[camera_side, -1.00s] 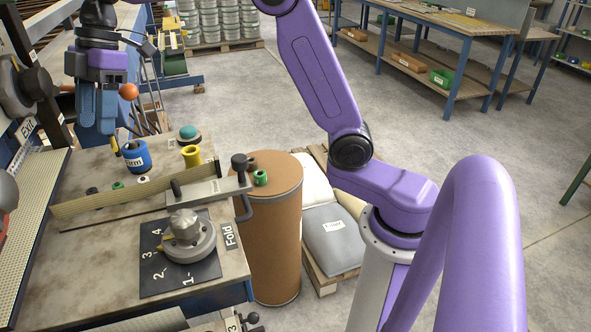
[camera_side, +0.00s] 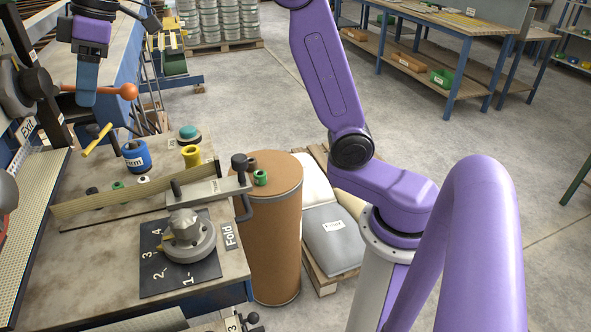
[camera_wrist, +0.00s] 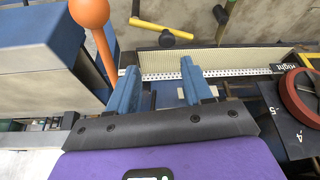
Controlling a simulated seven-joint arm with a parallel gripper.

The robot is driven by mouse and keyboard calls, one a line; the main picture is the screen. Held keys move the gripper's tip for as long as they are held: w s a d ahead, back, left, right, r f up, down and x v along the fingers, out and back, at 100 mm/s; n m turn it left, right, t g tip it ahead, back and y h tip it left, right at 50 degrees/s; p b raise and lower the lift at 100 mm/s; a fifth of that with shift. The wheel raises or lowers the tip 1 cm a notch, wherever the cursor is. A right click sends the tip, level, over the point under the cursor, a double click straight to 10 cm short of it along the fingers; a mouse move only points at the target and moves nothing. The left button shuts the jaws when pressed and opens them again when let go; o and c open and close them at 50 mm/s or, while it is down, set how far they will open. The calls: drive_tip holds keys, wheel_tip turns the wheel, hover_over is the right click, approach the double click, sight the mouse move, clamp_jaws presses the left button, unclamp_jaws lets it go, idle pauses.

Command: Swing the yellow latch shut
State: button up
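The yellow latch (camera_side: 97,140) is a short bar at the table's far left corner. It lies slantwise there, beside dark upright posts. In the wrist view the yellow latch (camera_wrist: 165,33) lies ahead of the fingers, near the top, with black end pieces. My gripper (camera_side: 86,98) hangs above the latch in the side view, clear of it. In the wrist view my gripper (camera_wrist: 160,88) has its two blue fingers wide apart with nothing between them. Whether the latch is fully closed cannot be told.
An orange-balled lever (camera_side: 128,91) is close to the right of my gripper in the side view. A blue roll (camera_side: 137,157), a yellow spool (camera_side: 191,156) and a long beige strip (camera_side: 110,199) are on the table. A ruler (camera_wrist: 215,72) crosses beyond the fingers in the wrist view.

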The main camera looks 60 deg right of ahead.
drive_tip(key=v, duration=1.2)
drive_tip(key=s+d+f+n+h, duration=0.1)
drive_tip(key=s+f+n+h, duration=0.1)
drive_tip(key=s+f, duration=0.55)
drive_tip(key=s+f+n+h, duration=0.2)
drive_tip(key=s+f+n, duration=0.15)
drive_tip(key=s, duration=0.65)
drive_tip(key=s+d+f+m+g, duration=0.1)
drive_tip(key=s+d+f, duration=0.2)
drive_tip(key=s+f, duration=0.2)
drive_tip(key=s+d+f+m+g, duration=0.1)
drive_tip(key=s+d+f+m, duration=0.1)
drive_tip(key=s+f, duration=0.4)
wheel_tip(320, 180, down, 5)
drive_tip(key=shift+s+d+r, duration=0.1)
drive_tip(key=shift+s+d, duration=0.15)
drive_tip(key=shift+d, duration=0.5)
wheel_tip(320, 180, up, 27)
drive_tip(key=m+t+y, duration=0.3)
drive_tip(key=m, duration=0.4)
hover_over(92, 127)
drive_tip(key=s+d, duration=0.4)
drive_tip(key=s, duration=0.2)
drive_tip(key=x, duration=1.7)
drive_tip(key=shift+w+d+f, duration=0.15)
drive_tip(key=shift+d+f, duration=0.15)
drive_tip(key=shift+f, duration=0.05)
